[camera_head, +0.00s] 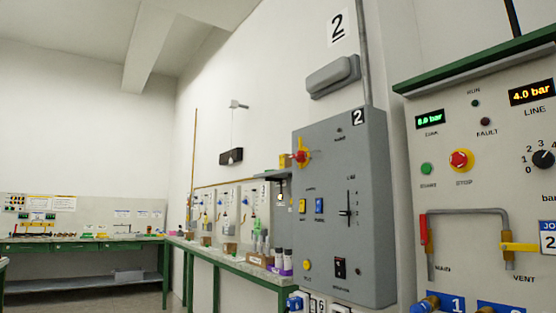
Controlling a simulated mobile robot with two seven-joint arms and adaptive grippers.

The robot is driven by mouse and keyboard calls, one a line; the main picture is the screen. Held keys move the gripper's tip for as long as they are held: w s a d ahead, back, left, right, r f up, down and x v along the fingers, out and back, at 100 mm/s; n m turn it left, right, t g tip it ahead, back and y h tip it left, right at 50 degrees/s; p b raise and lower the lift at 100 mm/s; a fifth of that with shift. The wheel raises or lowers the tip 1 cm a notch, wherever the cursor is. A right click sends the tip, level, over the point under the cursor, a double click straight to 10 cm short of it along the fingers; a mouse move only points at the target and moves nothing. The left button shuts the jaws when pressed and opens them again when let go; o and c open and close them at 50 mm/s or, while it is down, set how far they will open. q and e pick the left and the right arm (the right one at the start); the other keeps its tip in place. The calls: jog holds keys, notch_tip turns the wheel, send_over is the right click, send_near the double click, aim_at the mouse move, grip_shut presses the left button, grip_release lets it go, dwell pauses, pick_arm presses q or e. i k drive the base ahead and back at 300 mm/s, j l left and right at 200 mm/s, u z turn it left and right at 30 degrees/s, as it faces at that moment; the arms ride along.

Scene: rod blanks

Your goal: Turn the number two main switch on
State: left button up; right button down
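A grey cabinet (370,245) marked with a black "2" hangs on the wall right of the middle. A red and yellow rotary switch (301,156) sits at its upper left; I cannot tell its setting. Below it are a yellow button (302,205) and a blue button (319,206), a slider (347,212), a round yellow button (307,265) and a small black switch (340,267). A small lamp (339,129) at the top looks dark. Neither of my grippers is in view.
A pale panel (450,110) with pressure displays, pipes and valve handles stands at the right, close to the cabinet. A long green-edged bench (240,265) with bottles and boxes runs along the wall. Another bench (85,243) stands at the far left.

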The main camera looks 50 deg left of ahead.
aim_at(300, 156)
jog(key=u, duration=1.35)
